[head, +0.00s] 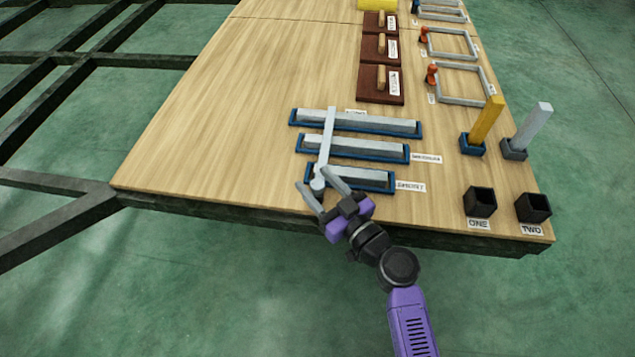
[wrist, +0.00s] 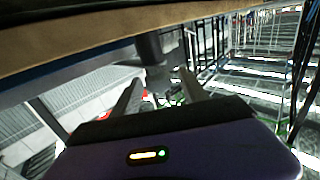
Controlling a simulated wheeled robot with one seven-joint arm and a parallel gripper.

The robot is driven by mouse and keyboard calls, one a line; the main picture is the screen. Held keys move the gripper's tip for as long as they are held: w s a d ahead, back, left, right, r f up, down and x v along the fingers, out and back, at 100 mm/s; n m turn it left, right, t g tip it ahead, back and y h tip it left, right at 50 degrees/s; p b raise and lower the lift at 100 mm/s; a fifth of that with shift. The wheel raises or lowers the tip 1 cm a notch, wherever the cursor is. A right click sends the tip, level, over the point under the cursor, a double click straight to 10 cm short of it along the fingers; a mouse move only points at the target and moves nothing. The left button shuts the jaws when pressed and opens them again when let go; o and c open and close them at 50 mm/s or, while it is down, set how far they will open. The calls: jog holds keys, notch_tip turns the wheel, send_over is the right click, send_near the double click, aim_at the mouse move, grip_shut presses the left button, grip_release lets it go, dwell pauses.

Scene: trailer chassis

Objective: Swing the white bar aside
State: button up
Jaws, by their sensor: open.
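The white bar (head: 326,140) lies across the three blue-edged trays, from the rear tray to the front one. Its near end has a rounded white knob. My gripper (head: 312,177) is open at that near end, with one finger on each side of the knob in the head view. I cannot tell whether a finger touches it. In the wrist view the open fingers of my gripper (wrist: 159,77) flank a dark upright shape that I cannot identify for sure. The front tray (head: 375,181), middle tray (head: 385,154) and rear tray (head: 395,126) hold long grey blocks.
Two black cups (head: 480,202) (head: 534,208) stand at the front right. Behind them stand a yellow post (head: 487,122) and a grey post (head: 532,127). Brown blocks (head: 380,83) and grey frames (head: 462,83) lie farther back. The wooden tabletop (head: 220,130) is clear on the left.

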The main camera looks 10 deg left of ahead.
grip_shut()
dwell(1.4)
